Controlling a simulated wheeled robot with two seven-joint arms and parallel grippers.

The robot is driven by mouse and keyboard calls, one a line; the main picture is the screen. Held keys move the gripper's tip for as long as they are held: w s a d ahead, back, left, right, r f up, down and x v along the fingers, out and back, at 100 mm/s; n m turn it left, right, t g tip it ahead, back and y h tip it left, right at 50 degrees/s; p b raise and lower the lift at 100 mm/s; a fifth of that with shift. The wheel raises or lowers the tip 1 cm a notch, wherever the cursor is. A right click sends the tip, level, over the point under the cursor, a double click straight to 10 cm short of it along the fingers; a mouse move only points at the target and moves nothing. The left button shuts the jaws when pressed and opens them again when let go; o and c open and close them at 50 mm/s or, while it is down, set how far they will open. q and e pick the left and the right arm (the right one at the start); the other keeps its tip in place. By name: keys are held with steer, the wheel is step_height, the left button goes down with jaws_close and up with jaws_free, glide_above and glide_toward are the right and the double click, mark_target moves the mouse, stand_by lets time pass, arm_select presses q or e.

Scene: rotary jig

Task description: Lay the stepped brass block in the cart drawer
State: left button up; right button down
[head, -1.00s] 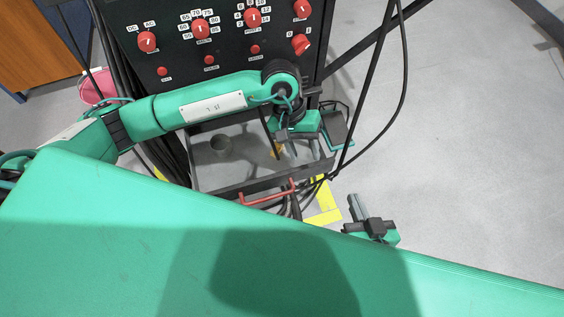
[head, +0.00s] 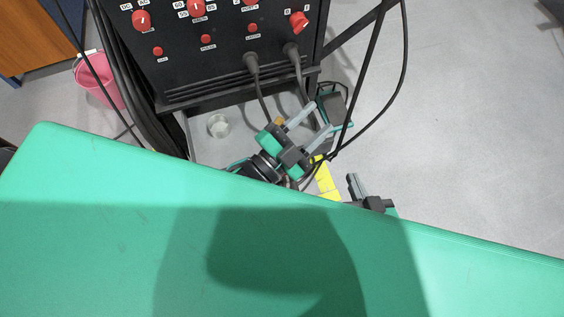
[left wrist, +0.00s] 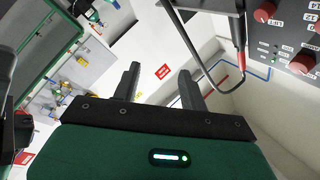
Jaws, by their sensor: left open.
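My left gripper (head: 318,120) is open, its two fingers spread and pointing up and right in the head view. It also shows in the left wrist view (left wrist: 157,72), with nothing between the fingers. A small brass-coloured piece (head: 279,121) shows just beyond the gripper's body, mostly covered; it may be the stepped block, but its shape cannot be made out. The open cart drawer (head: 200,150) lies below the black panel, its front hidden by my green body. My right gripper (head: 356,184) is low at the right of the drawer; its finger gap is unclear.
A grey cup (head: 218,126) stands in the drawer's left part. Black cables hang from the panel (head: 225,65) and pass close to my left gripper. A dark teal-edged object (head: 335,107) lies to the right. A pink bucket (head: 98,85) stands left. The floor at right is clear.

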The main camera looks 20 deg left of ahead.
arm_select(q)
steer(key=s+a+f+n+g+y, duration=0.2)
steer(key=s+f+n, duration=0.1)
steer(key=f+n, duration=0.2)
steer(key=s+a+f+n+g+y, duration=0.2)
steer(key=s+f+n+y, duration=0.1)
steer(key=f+n, duration=0.2)
steer(key=shift+a+f+n, duration=0.25)
steer(key=shift+f+n, duration=0.1)
steer(key=shift+n, duration=0.85)
arm_select(e)
steer(key=shift+s, duration=0.2)
